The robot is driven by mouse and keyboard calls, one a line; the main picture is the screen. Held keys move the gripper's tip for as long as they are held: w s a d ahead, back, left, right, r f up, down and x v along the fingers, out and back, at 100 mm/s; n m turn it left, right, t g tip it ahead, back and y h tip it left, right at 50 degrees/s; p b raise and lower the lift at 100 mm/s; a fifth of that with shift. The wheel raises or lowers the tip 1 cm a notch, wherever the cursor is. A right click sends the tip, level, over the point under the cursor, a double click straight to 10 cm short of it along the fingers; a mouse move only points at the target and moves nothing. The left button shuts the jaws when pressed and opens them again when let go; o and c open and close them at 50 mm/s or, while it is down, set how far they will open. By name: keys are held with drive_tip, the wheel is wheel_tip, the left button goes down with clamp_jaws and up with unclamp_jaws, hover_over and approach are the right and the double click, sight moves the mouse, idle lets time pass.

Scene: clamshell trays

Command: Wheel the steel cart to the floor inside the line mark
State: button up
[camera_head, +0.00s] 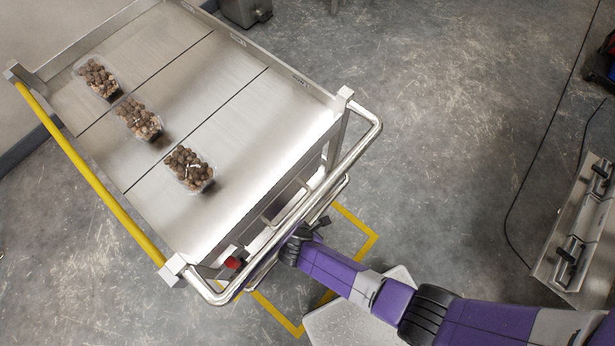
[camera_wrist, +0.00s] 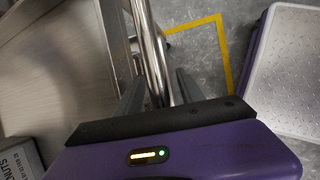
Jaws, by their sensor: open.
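The steel cart (camera_head: 250,130) fills the upper left of the head view, its tubular push handle (camera_head: 370,140) facing me. In the wrist view the handle (camera_wrist: 152,50) runs between the two fingers of my gripper (camera_wrist: 158,92). The fingers are open on either side of the bar; contact is not clear. In the head view my gripper is at the handle's lower part, its fingertips largely hidden. The yellow line mark (camera_head: 277,314) lies on the floor at the handle end, partly hidden by the cart and my arm; it also shows in the wrist view (camera_wrist: 222,40).
Clear clamshell trays of brown nuts (camera_head: 97,77) stand on the cart deck. A yellow bar (camera_head: 90,175) edges the cart's left side. A steel unit (camera_head: 578,235) and a black cable (camera_head: 520,200) are at the right. Open grey floor lies between them and the cart.

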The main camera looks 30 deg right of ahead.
drive_tip(key=shift+p+v, duration=0.6)
drive_tip(key=shift+v, duration=3.2)
drive_tip(key=s+d+r+m+t+y+b, duration=0.25)
drive_tip(key=s+r+m+y, duration=0.3)
drive_tip(key=s+m, duration=0.45)
drive_tip(key=s+d+r+m+t, duration=0.2)
drive_tip(key=d+r+m+t, duration=0.1)
drive_tip(key=r, duration=0.7)
drive_tip(key=s+d+r+m+t+h+b, duration=0.1)
drive_tip(key=r+m, duration=0.4)
drive_tip(key=r, duration=0.5)
drive_tip(key=s+d+r+m+t+h+b, duration=0.1)
drive_tip(key=d+r+m+t, duration=0.3)
drive_tip(key=r, duration=0.6)
drive_tip(key=shift+s+d+r+t, duration=0.15)
drive_tip(key=shift+s+d+t, duration=0.2)
drive_tip(key=shift+s+d, duration=0.35)
